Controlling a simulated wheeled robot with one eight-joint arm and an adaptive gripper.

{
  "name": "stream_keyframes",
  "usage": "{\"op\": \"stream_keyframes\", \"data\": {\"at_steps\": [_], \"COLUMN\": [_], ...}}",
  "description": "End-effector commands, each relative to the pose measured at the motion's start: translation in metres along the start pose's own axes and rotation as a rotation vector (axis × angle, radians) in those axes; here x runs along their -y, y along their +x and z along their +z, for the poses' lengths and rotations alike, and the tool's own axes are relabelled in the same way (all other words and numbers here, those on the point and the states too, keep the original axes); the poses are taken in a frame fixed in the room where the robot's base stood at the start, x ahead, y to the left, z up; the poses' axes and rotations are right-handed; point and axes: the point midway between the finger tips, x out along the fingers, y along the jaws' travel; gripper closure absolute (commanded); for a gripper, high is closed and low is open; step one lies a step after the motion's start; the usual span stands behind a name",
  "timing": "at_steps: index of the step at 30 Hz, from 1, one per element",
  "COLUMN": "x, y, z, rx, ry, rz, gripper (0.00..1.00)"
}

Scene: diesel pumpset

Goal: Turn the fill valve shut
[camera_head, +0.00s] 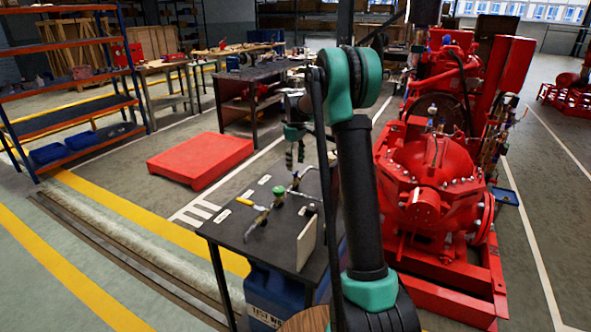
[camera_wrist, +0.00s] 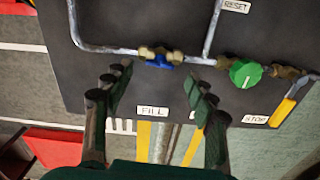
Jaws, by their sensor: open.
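The fill valve (camera_wrist: 160,56) shows in the wrist view as a brass body with a small blue handle on a silver pipe. The handle's exact angle is hard to tell. A white FILL label (camera_wrist: 152,112) lies below it on the dark panel. My gripper (camera_wrist: 160,82) is open, its dark fingers apart and pointing toward the valve, which appears between and just beyond the fingertips. Nothing is between the fingers. In the head view my gripper (camera_head: 294,158) hangs above the bench's pipework, and I cannot clearly make out the blue handle there.
A green knob (camera_wrist: 245,73) and a yellow lever (camera_wrist: 284,111) with a STOP label (camera_wrist: 255,119) sit right of the valve. The dark bench (camera_head: 222,230) carries a pale upright plate (camera_head: 306,242). The red pumpset (camera_head: 435,170) stands right; a red platform (camera_head: 200,158) lies behind.

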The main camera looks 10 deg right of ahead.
Motion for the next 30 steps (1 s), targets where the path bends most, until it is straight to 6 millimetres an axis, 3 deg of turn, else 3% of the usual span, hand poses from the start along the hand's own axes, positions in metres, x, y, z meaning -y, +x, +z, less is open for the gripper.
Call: {"op": "stream_keyframes", "data": {"at_steps": [7, 18, 30], "x": [0.000, 0.000, 0.000], "y": [0.028, 0.033, 0.033], "z": [0.000, 0.000, 0.000], "rx": [0.000, 0.000, 0.000], "ry": [0.000, 0.000, 0.000], "rz": [0.000, 0.000, 0.000], "gripper": [0.43, 0.43, 0.92]}}
